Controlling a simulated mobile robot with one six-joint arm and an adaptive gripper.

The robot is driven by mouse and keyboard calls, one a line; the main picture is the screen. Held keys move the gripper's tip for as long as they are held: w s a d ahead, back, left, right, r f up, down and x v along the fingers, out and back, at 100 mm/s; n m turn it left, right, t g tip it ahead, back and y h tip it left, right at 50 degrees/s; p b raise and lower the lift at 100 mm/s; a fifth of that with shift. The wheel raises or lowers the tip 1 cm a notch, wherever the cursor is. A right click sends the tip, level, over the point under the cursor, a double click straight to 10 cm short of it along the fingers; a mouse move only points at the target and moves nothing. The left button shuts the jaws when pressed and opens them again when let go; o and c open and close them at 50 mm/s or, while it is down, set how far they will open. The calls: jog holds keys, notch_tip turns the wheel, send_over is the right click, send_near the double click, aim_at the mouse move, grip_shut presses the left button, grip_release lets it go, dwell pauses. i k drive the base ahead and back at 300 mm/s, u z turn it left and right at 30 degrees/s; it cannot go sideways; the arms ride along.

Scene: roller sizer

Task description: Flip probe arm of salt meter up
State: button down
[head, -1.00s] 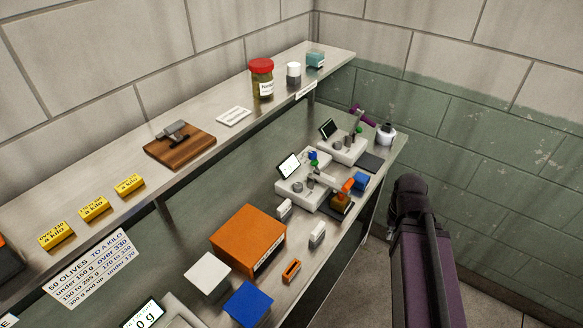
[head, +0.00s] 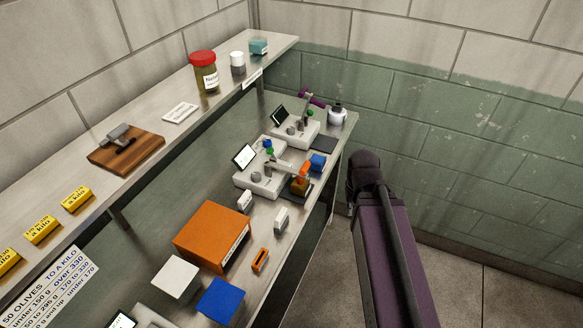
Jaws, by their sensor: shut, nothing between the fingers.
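Two white benchtop meters stand on the lower shelf, and I cannot read which is the salt meter. The nearer meter (head: 262,177) has a lit screen (head: 244,156), a grey knob and a green and a blue part. Its orange-tipped arm (head: 303,171) reaches right and lies low over a small amber cup (head: 299,187). The farther meter (head: 293,133) has a dark screen (head: 278,115) and an arm raised at a slant with a purple end (head: 312,98). My gripper is not in view; only my purple arm link shows at the right, apart from the meters.
A white-capped bottle (head: 337,114) and a blue block (head: 318,162) stand near the meters. The upper shelf (head: 152,180) overhangs the left. Open floor lies at right.

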aim_at(301, 174)
jog(key=u, duration=0.2)
jog(key=k, duration=1.45)
jog(key=z, duration=0.3)
jog(key=i, duration=1)
jog(key=z, duration=0.05)
